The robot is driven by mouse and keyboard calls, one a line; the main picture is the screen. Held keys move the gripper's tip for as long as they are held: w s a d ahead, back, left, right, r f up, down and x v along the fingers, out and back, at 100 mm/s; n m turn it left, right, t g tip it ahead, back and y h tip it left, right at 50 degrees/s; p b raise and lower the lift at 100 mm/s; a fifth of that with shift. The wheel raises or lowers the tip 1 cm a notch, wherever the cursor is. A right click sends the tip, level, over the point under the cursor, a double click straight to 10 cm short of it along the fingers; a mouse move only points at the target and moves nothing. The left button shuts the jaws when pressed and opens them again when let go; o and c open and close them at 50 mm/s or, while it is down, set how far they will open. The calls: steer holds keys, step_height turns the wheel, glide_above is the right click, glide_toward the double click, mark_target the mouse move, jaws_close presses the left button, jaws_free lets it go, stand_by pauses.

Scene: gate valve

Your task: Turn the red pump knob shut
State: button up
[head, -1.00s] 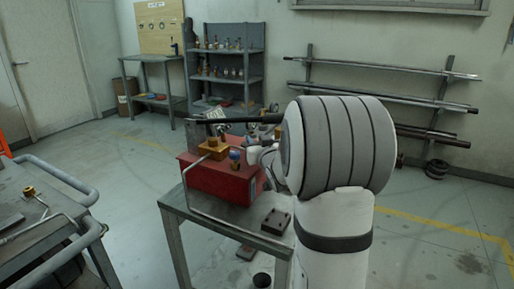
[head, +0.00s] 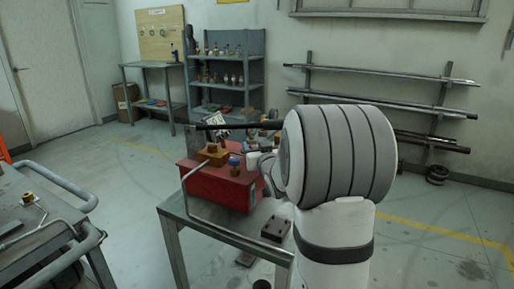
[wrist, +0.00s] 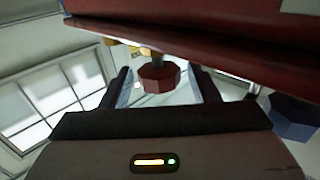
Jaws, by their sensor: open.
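The red pump knob (wrist: 158,78) is a faceted red knob on a short stem in the middle of the wrist view. My gripper (wrist: 163,85) is open, with one dark finger on each side of the knob and gaps visible to both. I cannot tell how deep the knob sits between the fingers. The red pump housing (wrist: 215,22) fills the top of the wrist view. In the head view the red housing (head: 212,188) stands on a metal table, and my arm hides the red knob and most of my gripper.
A blue knob (head: 234,166) and a brass block (head: 211,154) are on the housing; a blue faceted knob (wrist: 292,118) shows at right in the wrist view. A dark block (head: 276,228) lies on the table (head: 225,233). A cart (head: 40,215) stands left.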

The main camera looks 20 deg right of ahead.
steer(key=s+a, duration=0.1)
steer(key=s, duration=0.6)
steer(key=shift+s, duration=0.4)
steer(key=shift+a+r+p, duration=0.1)
steer(key=shift+p, duration=0.2)
steer(key=s+a+r+g+y+p, duration=0.1)
steer(key=s+a+r+g+p, duration=0.1)
steer(key=s+a+g+p, duration=0.3)
steer(key=s+a+r+n+g+p, duration=0.1)
steer(key=s+a+r+g+p, duration=0.2)
steer(key=s, duration=1)
steer(key=s+a+r+g+y+p, duration=0.1)
steer(key=s+a+r+g+p, duration=0.1)
steer(key=s+a+g+p, duration=0.5)
steer(key=s+a+p, duration=0.2)
steer(key=p, duration=0.1)
steer(key=shift+s+a+r+n+y, duration=0.15)
steer(key=shift+s+r+n+y, duration=0.05)
steer(key=shift+r+n+y, duration=0.1)
steer(key=shift+c, duration=0.4)
